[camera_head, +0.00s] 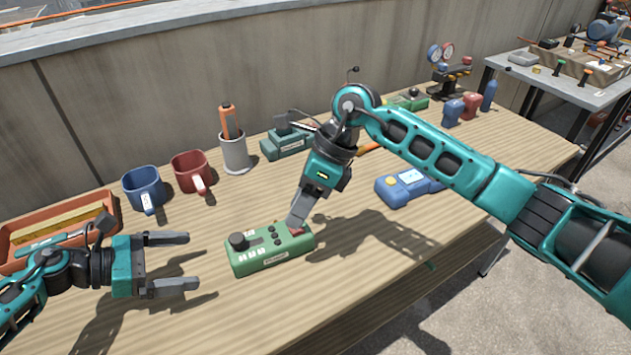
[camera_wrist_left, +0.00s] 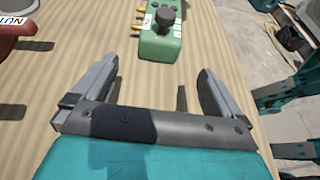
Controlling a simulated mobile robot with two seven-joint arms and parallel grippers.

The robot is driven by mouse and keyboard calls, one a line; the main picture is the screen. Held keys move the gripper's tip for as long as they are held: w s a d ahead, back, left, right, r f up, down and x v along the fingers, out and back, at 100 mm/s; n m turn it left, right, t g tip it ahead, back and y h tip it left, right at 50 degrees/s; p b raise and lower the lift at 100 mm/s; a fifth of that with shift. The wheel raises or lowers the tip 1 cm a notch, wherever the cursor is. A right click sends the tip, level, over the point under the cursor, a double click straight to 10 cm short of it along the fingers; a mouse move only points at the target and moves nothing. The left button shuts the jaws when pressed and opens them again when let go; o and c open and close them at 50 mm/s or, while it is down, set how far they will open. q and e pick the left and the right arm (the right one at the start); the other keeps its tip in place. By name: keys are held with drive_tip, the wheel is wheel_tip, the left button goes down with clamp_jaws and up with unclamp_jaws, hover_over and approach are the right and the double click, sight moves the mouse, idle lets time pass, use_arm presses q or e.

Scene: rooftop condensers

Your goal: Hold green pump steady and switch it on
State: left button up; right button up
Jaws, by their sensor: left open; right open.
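The green pump (camera_head: 268,252) lies on the wooden bench with a black knob at its left end, several small black buttons and a red switch (camera_head: 297,229) at its right end. It also shows at the top of the left wrist view (camera_wrist_left: 160,38), with brass fittings on one side. My left gripper (camera_head: 190,262) is open and empty, left of the pump and apart from it, its fingers pointing towards the knob end. My right gripper (camera_head: 298,219) is open, its fingertips down at the red switch and partly covering it. I cannot tell whether they touch it.
A blue mug (camera_head: 144,189), a red mug (camera_head: 192,172) and a grey cup (camera_head: 235,153) with an orange tool stand behind. A terracotta tray (camera_head: 22,262) is at the left. A blue device (camera_head: 402,188) lies right of the pump. Bare bench (camera_head: 220,325) lies in front.

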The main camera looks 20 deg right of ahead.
sight(246, 254)
use_arm(q)
drive_tip(key=shift+d+f, duration=0.1)
drive_tip(key=shift+d, duration=0.1)
drive_tip(key=x, duration=1.2)
drive_tip(key=shift+d+f, duration=0.15)
drive_tip(key=shift+d, duration=0.05)
use_arm(e)
drive_tip(key=d, duration=0.1)
drive_tip(key=w+d+r+h, duration=0.1)
drive_tip(key=w+d+r+t+h, duration=0.1)
drive_tip(key=shift+w+d+n, duration=0.2)
drive_tip(key=shift+n, duration=0.1)
